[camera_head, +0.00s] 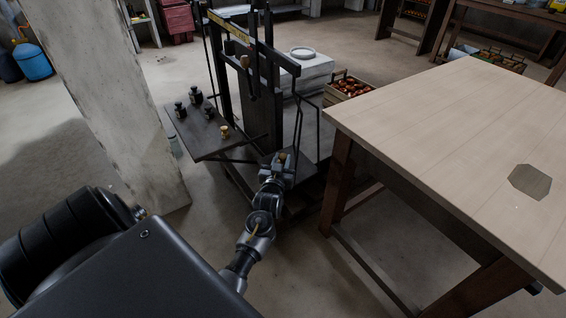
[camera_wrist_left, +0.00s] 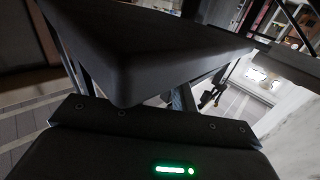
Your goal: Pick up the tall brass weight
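A small brass weight (camera_head: 224,131) stands on the dark side shelf (camera_head: 205,146) of the beam scale (camera_head: 262,95), near the shelf's right end. Several dark weights (camera_head: 180,110) stand on the same shelf, further back and left. My left gripper (camera_head: 283,160) is to the right of the shelf, in front of the scale's post and apart from the brass weight. A small brass-coloured spot shows at the gripper; I cannot tell whether it is a held weight. The fingers are too small to read. In the left wrist view a dark, broad shape hides most of the scene. My right gripper is not seen.
A wooden table (camera_head: 450,130) with a grey patch (camera_head: 530,182) fills the right side, its edge close to my left arm. A pale pillar (camera_head: 105,100) stands left of the shelf.

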